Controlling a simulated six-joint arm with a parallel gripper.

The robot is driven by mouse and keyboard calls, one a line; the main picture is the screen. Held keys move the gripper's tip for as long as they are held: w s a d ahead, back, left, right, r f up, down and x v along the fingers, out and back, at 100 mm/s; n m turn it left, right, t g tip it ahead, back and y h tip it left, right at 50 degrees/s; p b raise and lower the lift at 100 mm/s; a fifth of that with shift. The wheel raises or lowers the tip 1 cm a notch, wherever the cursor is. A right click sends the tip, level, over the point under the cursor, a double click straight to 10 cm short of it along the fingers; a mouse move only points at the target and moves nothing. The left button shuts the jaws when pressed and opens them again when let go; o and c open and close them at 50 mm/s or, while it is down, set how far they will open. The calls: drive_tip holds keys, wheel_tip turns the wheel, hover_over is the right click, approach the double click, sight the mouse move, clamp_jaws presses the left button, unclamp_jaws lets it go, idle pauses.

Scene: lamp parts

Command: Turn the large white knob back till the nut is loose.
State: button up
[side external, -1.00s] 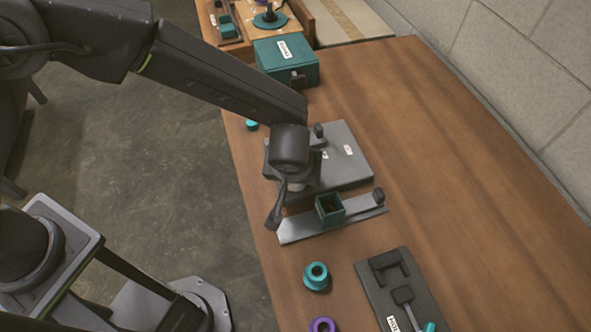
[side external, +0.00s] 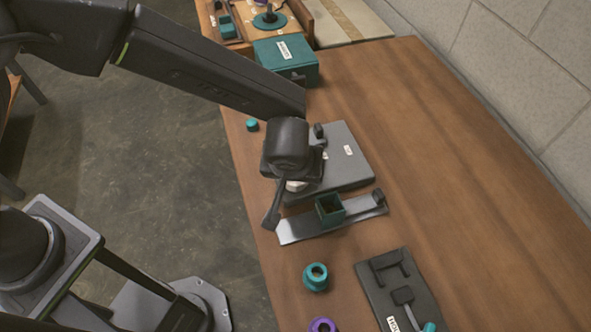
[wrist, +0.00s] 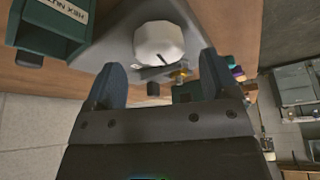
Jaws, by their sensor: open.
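The large white knob (wrist: 158,43) shows in the wrist view, a faceted white piece with a dark line on its face, on a grey plate (wrist: 108,40). My gripper (wrist: 162,72) is open, its two fingers apart, with the knob just beyond and between the fingertips. I see no contact. In the side view my gripper (side external: 292,187) is over the left part of the grey plate (side external: 345,160), and a little of the white knob (side external: 295,186) shows below my wrist. A small brass-coloured piece (wrist: 180,75) shows near the knob in the wrist view; I cannot tell whether it is the nut.
A teal box (side external: 287,60) stands behind the plate. A metal strip with a square green holder (side external: 330,208) lies in front. The table's right side is clear.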

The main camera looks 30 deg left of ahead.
drive_tip(key=v, duration=1.1)
drive_tip(key=shift+r, duration=0.1)
drive_tip(key=a+r, duration=0.7)
drive_tip(key=a, duration=0.4)
drive_tip(key=s+a+r+m, duration=0.2)
drive_tip(key=s+a, duration=0.4)
drive_tip(key=a, duration=0.3)
drive_tip(key=s+a+r+m+t+h, duration=0.1)
drive_tip(key=s+a, duration=0.5)
drive_tip(key=a, duration=0.3)
drive_tip(key=shift+r+m, duration=0.4)
